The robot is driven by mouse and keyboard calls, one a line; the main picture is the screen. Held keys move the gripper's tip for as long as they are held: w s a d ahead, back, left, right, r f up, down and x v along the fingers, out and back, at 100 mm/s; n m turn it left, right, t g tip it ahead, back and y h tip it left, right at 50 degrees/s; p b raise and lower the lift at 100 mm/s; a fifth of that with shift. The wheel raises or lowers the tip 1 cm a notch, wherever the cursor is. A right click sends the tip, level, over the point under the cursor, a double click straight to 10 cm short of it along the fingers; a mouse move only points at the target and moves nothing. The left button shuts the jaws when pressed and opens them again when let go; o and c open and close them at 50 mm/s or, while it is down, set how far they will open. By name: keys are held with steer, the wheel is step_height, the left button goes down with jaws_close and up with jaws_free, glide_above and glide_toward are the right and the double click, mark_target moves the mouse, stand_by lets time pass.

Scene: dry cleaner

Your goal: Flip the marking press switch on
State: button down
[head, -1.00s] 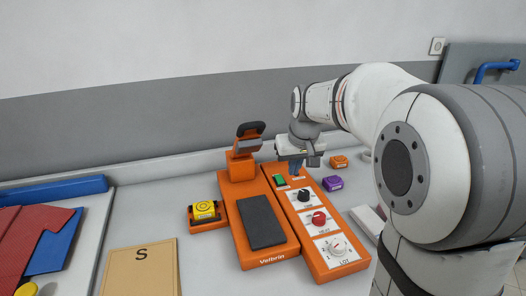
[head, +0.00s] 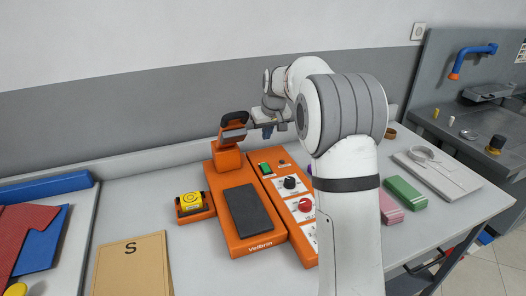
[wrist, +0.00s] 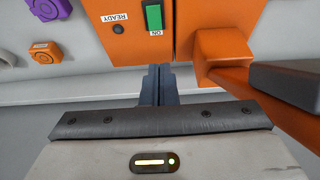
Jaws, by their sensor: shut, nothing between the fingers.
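The orange marking press (head: 268,237), labelled Velbrin, stands on the white table with a dark pad and a raised black-handled arm. Its control panel at the right carries a green switch (head: 265,169) at the far end. The switch also shows in the wrist view (wrist: 154,17), beside the word ON; its tilt is hard to tell. A small round lamp (wrist: 118,30) marked READY looks dull. My gripper (head: 268,131) is shut and empty, above and beyond the panel's far end. In the wrist view its fingertips (wrist: 158,70) are together, apart from the switch.
A black knob (head: 290,183) and a red knob (head: 305,205) sit on the panel; my arm hides its lower right part. A yellow roll (head: 190,202) stands left of the press. A tan card (head: 131,264) marked S lies nearer. A grey wall is close behind.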

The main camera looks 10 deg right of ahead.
mark_target(262, 164)
steer(key=x, duration=0.4)
steer(key=p+x, duration=0.1)
steer(key=x, duration=0.4)
steer(key=p+x, duration=0.1)
steer(key=x, duration=0.3)
steer(key=shift+s+f, duration=0.25)
steer(key=shift+f, duration=0.2)
steer(key=shift+p, duration=0.45)
steer(key=shift+w+g+p, duration=0.15)
steer(key=shift+g+p, duration=0.15)
steer(key=shift+p, duration=0.15)
steer(key=shift+f, duration=0.35)
steer(key=shift+r+b, duration=0.1)
steer(key=shift+b, duration=0.2)
steer(key=shift+s+d+r, duration=0.15)
steer(key=shift+s, duration=0.6)
